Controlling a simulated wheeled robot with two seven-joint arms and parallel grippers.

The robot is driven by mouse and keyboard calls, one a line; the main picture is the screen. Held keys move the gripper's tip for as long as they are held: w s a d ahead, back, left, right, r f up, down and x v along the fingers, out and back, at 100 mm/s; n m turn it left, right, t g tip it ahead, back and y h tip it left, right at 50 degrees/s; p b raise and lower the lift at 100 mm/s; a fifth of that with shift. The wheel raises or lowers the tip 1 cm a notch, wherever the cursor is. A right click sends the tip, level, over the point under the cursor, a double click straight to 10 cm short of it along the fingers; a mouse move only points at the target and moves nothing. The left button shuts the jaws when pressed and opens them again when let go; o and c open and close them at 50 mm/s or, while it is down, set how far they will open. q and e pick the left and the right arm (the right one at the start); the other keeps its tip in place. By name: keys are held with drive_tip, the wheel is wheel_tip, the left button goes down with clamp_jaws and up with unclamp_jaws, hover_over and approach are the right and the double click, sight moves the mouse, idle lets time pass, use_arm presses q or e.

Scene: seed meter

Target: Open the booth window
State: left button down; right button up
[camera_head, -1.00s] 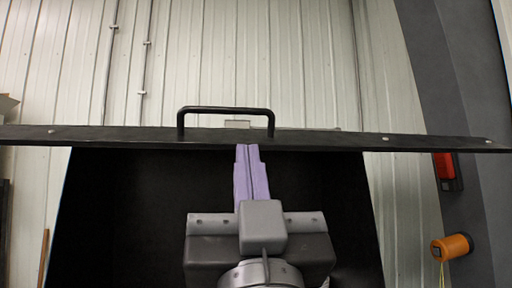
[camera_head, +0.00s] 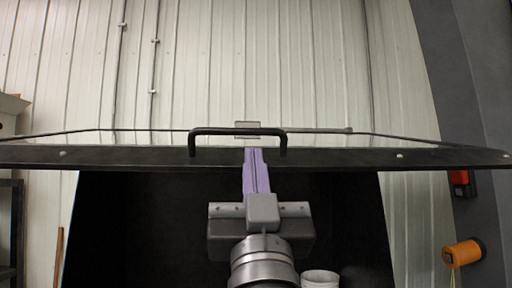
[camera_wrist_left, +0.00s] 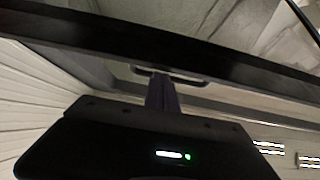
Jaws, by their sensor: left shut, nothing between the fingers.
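The booth window shows in the head view as a wide black frame bar (camera_head: 340,157) with its glass pane foreshortened behind it. A black bar handle (camera_head: 238,131) stands up from the frame. My left gripper (camera_head: 256,152) is shut and empty, its purple fingers pointing away from me. In the left wrist view the fingers (camera_wrist_left: 162,92) reach toward the frame bar (camera_wrist_left: 225,62) and handle (camera_wrist_left: 185,78). My right gripper is out of view.
A dark opening (camera_head: 140,225) lies below the bar. A white cup-like container (camera_head: 320,279) shows at the bottom. A red box (camera_head: 461,183) and an orange cylinder (camera_head: 463,253) are on the grey post at right. A dark rack (camera_head: 12,230) stands at left.

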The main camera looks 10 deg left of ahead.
use_arm(q)
drive_tip(key=shift+f, duration=0.15)
drive_tip(key=w+f+b, duration=0.2)
drive_tip(key=f+b, duration=0.3)
drive_tip(key=f, duration=0.1)
drive_tip(key=w+a+f+b, duration=0.1)
drive_tip(key=w+f+b, duration=0.1)
drive_tip(key=f+b, duration=0.4)
drive_tip(key=shift+w+a+f, duration=0.25)
drive_tip(key=shift+f, duration=0.4)
